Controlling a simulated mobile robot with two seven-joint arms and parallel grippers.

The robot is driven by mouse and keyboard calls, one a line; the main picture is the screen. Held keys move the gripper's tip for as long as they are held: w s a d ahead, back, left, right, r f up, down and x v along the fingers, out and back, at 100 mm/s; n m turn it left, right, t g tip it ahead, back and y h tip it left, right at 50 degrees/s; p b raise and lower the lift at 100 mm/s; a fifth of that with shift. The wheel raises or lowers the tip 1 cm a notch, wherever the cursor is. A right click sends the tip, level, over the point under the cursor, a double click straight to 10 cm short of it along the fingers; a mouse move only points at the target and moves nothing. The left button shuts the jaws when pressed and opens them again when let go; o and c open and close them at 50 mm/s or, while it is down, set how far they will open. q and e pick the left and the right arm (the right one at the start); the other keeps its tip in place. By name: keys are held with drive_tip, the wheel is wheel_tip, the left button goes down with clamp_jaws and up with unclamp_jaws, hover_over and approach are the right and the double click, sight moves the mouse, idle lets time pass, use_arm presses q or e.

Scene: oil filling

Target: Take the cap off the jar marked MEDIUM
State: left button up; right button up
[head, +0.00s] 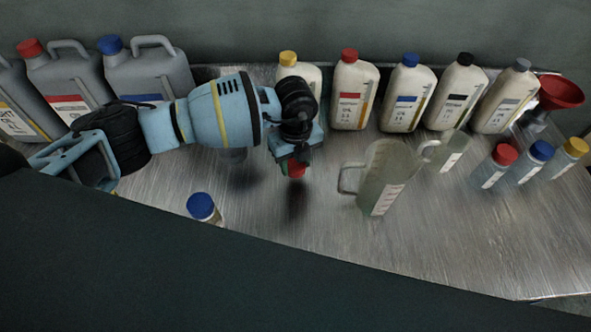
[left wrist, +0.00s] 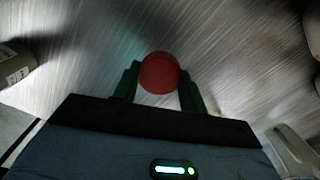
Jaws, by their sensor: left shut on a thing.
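My left gripper (head: 296,165) is shut on a red cap (head: 296,170), pointing down over the metal table. In the left wrist view the red cap (left wrist: 160,72) sits between the two fingers of the gripper (left wrist: 160,88). Bare table shows around it and no jar body shows under it. A dark shadow lies on the table below it in the head view. I cannot read MEDIUM on any jar for sure. My right gripper is not in view.
A clear jug (head: 382,180) stands just right of the gripper. A blue-capped jar (head: 203,207) stands front left. Several capped bottles (head: 352,92) line the back. Grey canisters (head: 150,75) stand left. Capped jars (head: 497,167) and a red funnel (head: 560,92) are right.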

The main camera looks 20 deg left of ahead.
sight(296, 165)
use_arm(q)
drive_tip(key=shift+f, duration=1.9)
drive_tip(key=shift+f, duration=0.1)
drive_tip(key=o, duration=1.1)
wheel_tip(296, 165, up, 12)
drive_tip(key=shift+r+p, duration=0.1)
drive_tip(key=shift+p, duration=0.25)
